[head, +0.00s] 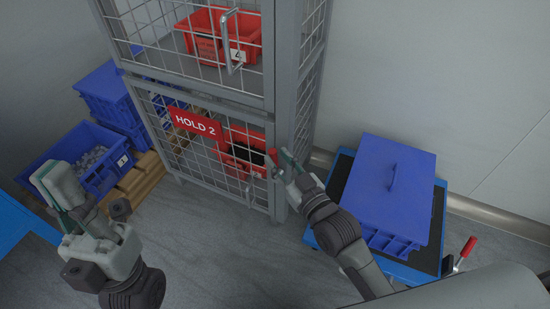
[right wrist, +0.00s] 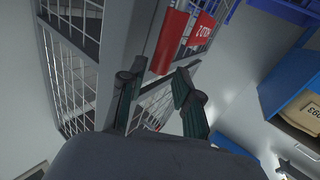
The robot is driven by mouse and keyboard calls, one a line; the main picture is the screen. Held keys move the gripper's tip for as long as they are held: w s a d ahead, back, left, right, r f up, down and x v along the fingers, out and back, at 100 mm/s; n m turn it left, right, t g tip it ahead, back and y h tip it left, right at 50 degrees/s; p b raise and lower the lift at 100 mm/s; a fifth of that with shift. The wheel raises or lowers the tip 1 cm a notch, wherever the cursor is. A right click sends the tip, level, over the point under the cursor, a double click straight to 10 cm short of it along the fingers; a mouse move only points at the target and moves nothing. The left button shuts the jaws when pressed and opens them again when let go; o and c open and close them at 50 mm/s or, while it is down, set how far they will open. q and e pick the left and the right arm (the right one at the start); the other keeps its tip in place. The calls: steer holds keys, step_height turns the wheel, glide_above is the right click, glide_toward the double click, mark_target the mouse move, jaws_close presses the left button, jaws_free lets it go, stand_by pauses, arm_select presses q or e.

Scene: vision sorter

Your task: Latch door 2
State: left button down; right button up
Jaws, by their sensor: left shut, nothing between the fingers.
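Door 2 is the lower grey wire-mesh door (head: 185,158) of the cage, with a red "HOLD 2" sign (head: 195,123). It looks closed or nearly so; I cannot tell whether it sits fully against its frame. A red latch grip (head: 272,153) is at its right edge, and it also shows in the right wrist view (right wrist: 169,42). My right gripper (head: 279,166) is beside the latch with its fingers (right wrist: 155,88) apart. The red grip appears just beyond the fingertips, not clearly between them. My left gripper (head: 52,182) is shut and empty, away from the cage at the left.
Inside the cage are a red bin (head: 218,36) above and another red bin (head: 243,148) behind door 2. A lidded blue box (head: 388,185) on a cart is close to my right arm. The front floor is clear.

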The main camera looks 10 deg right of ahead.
steer(key=shift+x, duration=1.05)
jaws_close()
